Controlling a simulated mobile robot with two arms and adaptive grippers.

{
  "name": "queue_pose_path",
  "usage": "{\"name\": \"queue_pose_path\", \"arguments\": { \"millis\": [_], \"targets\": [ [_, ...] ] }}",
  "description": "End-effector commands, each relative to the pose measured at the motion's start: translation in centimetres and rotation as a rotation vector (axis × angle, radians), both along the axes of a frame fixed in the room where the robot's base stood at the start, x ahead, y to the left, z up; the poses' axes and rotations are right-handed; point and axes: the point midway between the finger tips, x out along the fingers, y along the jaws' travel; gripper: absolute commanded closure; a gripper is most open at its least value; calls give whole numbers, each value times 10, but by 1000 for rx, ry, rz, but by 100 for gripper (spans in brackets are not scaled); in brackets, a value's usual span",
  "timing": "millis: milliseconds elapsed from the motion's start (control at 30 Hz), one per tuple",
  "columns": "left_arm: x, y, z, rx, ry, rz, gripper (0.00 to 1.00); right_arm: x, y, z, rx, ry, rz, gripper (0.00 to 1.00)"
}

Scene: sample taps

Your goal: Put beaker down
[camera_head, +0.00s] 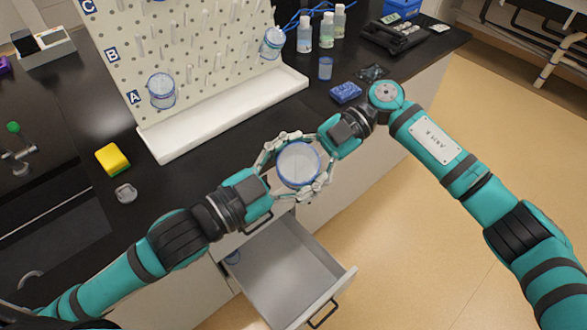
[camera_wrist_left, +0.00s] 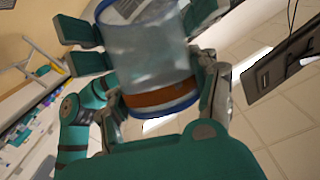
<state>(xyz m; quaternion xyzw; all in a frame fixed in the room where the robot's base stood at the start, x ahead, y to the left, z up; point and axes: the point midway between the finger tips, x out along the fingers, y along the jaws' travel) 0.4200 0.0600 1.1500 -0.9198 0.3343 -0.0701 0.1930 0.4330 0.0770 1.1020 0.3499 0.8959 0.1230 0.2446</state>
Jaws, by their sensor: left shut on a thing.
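A clear beaker (camera_head: 298,163) with a blue rim is held in the air between my two grippers, above the open drawer, near the counter's front edge. My left gripper (camera_head: 290,165) is shut on it from the left. My right gripper (camera_head: 313,164) reaches in from the right with its fingers around the same beaker; whether they press on it I cannot tell. In the left wrist view the beaker (camera_wrist_left: 150,60) shows an orange-brown band and a blue rim, between the fingers of my left gripper (camera_wrist_left: 160,85).
A white pegboard rack (camera_head: 190,50) holds a beaker (camera_head: 161,91) near A and another (camera_head: 272,43) at right. A yellow sponge (camera_head: 113,159), a blue box (camera_head: 346,93) and bottles (camera_head: 327,30) stand on the black counter. An open drawer (camera_head: 285,275) juts out below.

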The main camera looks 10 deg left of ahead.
Motion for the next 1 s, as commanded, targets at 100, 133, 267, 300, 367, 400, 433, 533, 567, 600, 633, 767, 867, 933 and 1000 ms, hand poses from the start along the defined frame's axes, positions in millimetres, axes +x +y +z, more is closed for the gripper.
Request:
{"name": "queue_pose_path", "arguments": {
  "millis": [100,133,267,300,367,400,433,533,567,600,633,767,867,933,1000],
  "targets": [
    [0,0,0,0,0,0,70,0,0,0,0,0,0,38],
    [0,0,0,0,0,0,70,0,0,0,0,0,0,42],
    [0,0,0,-1,1,-1,70,0,0,0,1,0,-1,59],
    [0,0,0,-1,0,-1,70,0,0,0,1,0,-1,65],
    [0,0,0,-1,0,-1,70,0,0,0,1,0,-1,70],
    [0,0,0,-1,0,-1,70,0,0,0,1,0,-1,70],
    [0,0,0,-2,1,-1,70,0,0,0,1,0,-2,71],
    [-1,-1,0,-2,1,-2,70,0,0,1,1,0,-2,71],
    [-1,-1,0,-2,1,-2,70,0,0,1,1,0,-2,71],
    [-1,-1,0,-2,1,-2,35,0,0,1,2,-1,-1,71],
    [-1,-1,0,-2,1,-2,31,0,0,1,2,-1,-1,71],
    [-1,-1,0,-2,1,-2,14,0,0,1,2,-1,-1,72],
    [0,0,0,-1,0,-1,8,0,0,1,1,-1,0,72],
    [0,0,0,-1,1,-1,8,0,0,0,1,0,-1,72],
    [0,0,0,-1,1,0,8,0,0,0,1,0,-1,72]
  ]
}}
